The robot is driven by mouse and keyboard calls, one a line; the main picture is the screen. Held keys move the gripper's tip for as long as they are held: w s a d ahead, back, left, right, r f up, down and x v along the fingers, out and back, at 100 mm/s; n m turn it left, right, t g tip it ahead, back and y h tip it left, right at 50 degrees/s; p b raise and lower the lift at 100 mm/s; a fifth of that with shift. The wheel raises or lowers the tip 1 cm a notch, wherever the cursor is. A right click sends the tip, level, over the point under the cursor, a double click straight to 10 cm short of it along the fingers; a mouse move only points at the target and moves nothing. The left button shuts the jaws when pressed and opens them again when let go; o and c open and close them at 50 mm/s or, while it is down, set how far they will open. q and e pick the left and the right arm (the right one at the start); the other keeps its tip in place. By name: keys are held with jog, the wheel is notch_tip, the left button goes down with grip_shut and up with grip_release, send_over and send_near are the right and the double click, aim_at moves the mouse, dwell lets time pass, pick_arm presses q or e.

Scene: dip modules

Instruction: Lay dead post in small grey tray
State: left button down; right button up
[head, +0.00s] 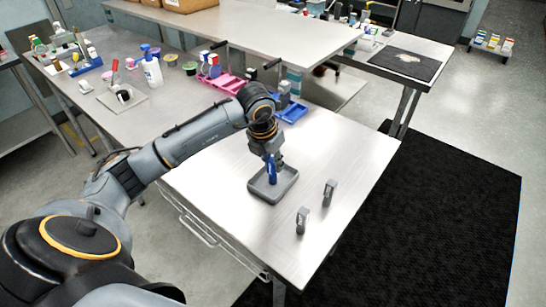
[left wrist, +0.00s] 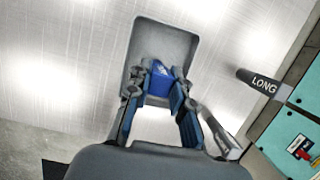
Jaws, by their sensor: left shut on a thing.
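A small grey tray (head: 290,188) lies on the steel table, and it also shows in the left wrist view (left wrist: 145,32). My left gripper (head: 271,160) points down over the tray and is shut on a blue post (head: 271,172). In the left wrist view the blue post (left wrist: 160,76), with a white marking, sits between the fingertips (left wrist: 162,92) and overlaps the tray floor. The fingers hide part of it, and I cannot tell whether it touches the tray. My right gripper is not in view.
Two grey upright pieces (head: 330,191) (head: 302,220) stand right of the tray; one reads LONG (left wrist: 262,84) in the left wrist view. A blue tray (head: 293,112) and a pink tray (head: 222,82) lie further back.

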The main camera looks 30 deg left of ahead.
pick_arm(q)
jog(key=shift+f, duration=0.1)
jog(key=shift+f+b, duration=0.15)
jog(key=shift+b, duration=0.15)
jog(key=c, duration=1.3)
grip_release()
jog(key=shift+o, duration=0.6)
jog(key=shift+r+p, duration=0.35)
jog(key=shift+r+b, duration=0.3)
jog(key=shift+r, duration=0.05)
jog(key=b+v, duration=0.1)
jog(key=v, duration=1)
jog(key=shift+s+b, duration=0.15)
jog(key=shift+b, duration=0.2)
